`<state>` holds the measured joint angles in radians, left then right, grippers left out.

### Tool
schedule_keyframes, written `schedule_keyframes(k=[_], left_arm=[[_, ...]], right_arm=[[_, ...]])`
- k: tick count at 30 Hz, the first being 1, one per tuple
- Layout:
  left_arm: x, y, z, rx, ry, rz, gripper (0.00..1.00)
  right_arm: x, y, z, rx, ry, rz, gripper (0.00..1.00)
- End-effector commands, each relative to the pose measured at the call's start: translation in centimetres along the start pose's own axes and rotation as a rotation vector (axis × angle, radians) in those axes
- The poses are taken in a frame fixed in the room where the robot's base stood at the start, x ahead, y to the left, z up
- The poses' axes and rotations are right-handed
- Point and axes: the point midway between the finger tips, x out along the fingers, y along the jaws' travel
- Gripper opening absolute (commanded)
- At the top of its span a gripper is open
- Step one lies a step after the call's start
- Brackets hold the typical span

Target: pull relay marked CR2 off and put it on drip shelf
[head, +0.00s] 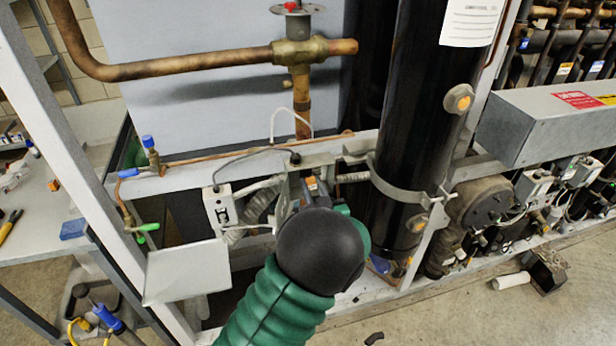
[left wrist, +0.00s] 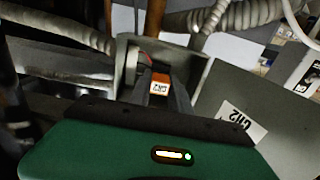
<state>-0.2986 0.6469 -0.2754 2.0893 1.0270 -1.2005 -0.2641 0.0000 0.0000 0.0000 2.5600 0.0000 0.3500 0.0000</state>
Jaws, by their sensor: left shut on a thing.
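An orange relay (left wrist: 159,84) with a white CR2 label, upside down in the left wrist view, sits between my left gripper's (left wrist: 160,90) fingers inside a grey open box (left wrist: 128,62). The fingers are shut on it. In the head view my left gripper (head: 311,192) is partly hidden behind my own black and green arm, and a bit of the orange relay shows there. The relay's base is hidden, so I cannot tell whether it is seated. A flat light grey plate (head: 187,272) stands out at the left of the frame; I cannot tell whether it is the drip shelf.
A grey panel (left wrist: 225,110) beside the box bears a white label. A small white switch box (head: 222,207) and ribbed grey conduit (head: 262,205) are close left of the gripper. A thick black cylinder (head: 415,110) stands to the right. Copper pipe (head: 170,66) crosses above.

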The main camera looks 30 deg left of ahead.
Motion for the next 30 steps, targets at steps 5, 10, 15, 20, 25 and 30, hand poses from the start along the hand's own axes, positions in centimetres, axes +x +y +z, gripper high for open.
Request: schedule_keyframes(k=[5, 10, 15, 20, 25, 30], left_arm=[[-0.7, 0.0, 0.0, 0.001, -0.001, 0.001, 0.00], [-1.4, 0.1, 0.0, 0.000, 0.000, 0.001, 0.00], [-2.1, 0.1, 0.0, 0.000, -0.002, 0.001, 0.00], [-2.7, 0.1, 0.0, 0.000, 0.000, 0.002, 0.00], [-3.4, 0.0, 0.0, 0.000, -0.001, 0.001, 0.00], [-3.6, 0.0, 0.0, 0.000, 0.000, 0.000, 0.00]], right_arm=[[-0.2, 0.0, 0.0, 0.000, 0.000, 0.000, 0.27], [-0.3, 0.0, -0.1, 0.000, 0.000, 0.000, 0.27], [-0.4, 0.0, -0.1, 0.000, 0.000, 0.000, 0.27], [-0.5, 0.0, -0.1, 0.000, 0.000, 0.000, 0.27], [-0.6, 0.0, -0.1, 0.000, 0.000, 0.000, 0.27], [-0.6, 0.0, -0.1, 0.000, 0.000, 0.000, 0.27]])
